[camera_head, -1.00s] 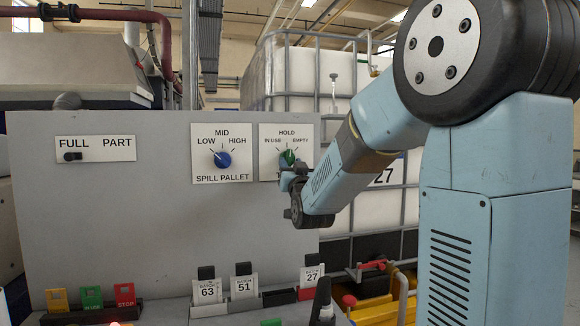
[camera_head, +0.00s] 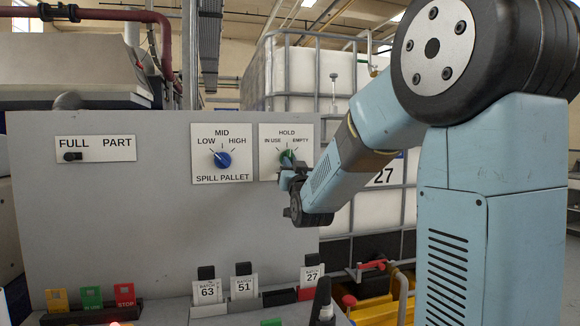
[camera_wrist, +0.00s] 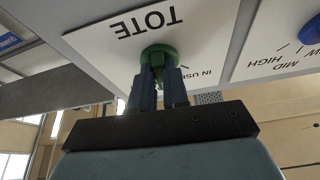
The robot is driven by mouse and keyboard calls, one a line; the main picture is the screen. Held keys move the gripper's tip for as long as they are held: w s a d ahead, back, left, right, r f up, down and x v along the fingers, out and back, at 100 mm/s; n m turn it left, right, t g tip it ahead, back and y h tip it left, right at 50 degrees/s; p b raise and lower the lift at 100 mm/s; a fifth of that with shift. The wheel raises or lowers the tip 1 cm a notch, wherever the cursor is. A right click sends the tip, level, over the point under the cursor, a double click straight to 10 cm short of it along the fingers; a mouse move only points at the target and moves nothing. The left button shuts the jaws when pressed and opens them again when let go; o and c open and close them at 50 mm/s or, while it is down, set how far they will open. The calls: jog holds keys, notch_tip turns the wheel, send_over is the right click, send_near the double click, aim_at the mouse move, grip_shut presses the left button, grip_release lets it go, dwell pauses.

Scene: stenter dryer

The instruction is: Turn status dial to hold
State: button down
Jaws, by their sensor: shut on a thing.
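The green status dial (camera_head: 287,158) sits on a white plate (camera_head: 268,171) marked HOLD at the top, IN USE at left and EMPTY at right. The wrist view shows the dial (camera_wrist: 160,54) upside down, beside the words TOTE and IN USE. My gripper (camera_wrist: 158,80) is shut on the dial, with one dark finger on each side of the knob. In the head view my gripper (camera_head: 289,173) comes from below right and covers the lower part of the plate. I cannot tell clearly which mark the dial points to.
A blue SPILL PALLET dial (camera_head: 222,160) is to the left on the same grey panel (camera_head: 110,220). A FULL/PART slider (camera_head: 73,156) is farther left. Batch cards, including card 27 (camera_head: 312,277), stand below. A caged white tank (camera_head: 310,80) is behind.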

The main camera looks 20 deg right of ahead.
jog(key=shift+n+y, duration=0.4)
jog(key=shift+n, duration=0.3)
jog(key=c, duration=1.1)
grip_release()
